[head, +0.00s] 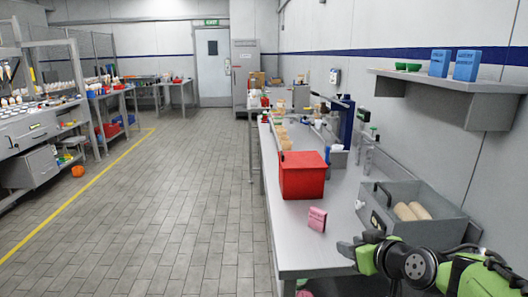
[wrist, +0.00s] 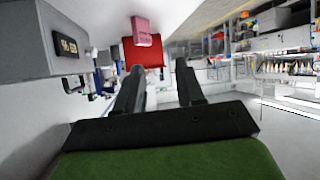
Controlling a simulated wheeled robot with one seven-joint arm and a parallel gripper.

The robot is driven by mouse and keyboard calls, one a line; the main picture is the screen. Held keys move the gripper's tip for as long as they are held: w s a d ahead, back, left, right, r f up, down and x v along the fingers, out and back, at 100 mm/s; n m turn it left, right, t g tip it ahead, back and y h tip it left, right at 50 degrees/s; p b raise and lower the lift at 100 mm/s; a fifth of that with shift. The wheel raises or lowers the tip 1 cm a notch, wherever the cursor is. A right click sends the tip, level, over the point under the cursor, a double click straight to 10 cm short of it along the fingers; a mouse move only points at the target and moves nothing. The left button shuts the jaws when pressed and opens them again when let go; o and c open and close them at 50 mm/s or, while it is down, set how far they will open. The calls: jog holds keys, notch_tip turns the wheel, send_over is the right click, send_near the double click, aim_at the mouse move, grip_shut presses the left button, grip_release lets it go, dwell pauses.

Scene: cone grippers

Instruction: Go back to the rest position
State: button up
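My gripper (wrist: 159,67) is open in the wrist view, with its two dark fingers apart and nothing between them. In the head view my green and dark arm comes in at the lower right, and my gripper (head: 352,249) is near the front end of the workbench (head: 335,229), beside the grey box. A small pink block (head: 317,219) stands on the bench in front of a red bin (head: 303,177), clear of my fingers. The wrist view also shows the pink block (wrist: 141,31) and the red bin (wrist: 143,52), both beyond the fingertips.
A grey open box (head: 409,218) holding tan cylinders stands at the bench's right, close to my arm. A wall shelf (head: 455,82) with blue boxes and green bowls is above it. The tiled floor (head: 180,190) left of the bench is clear.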

jog(key=s+a+g+h, duration=0.2)
jog(key=s+a+g, duration=0.35)
jog(key=s, duration=0.95)
jog(key=s+a+f+m+h, duration=0.1)
jog(key=s+f+m, duration=0.25)
jog(key=s, duration=1.05)
notch_tip(320, 180, up, 16)
jog(key=p, duration=1.5)
jog(key=shift+w+g, duration=0.3)
jog(key=shift+g, duration=0.05)
jog(key=shift+o, duration=0.3)
jog(key=shift+r, duration=0.1)
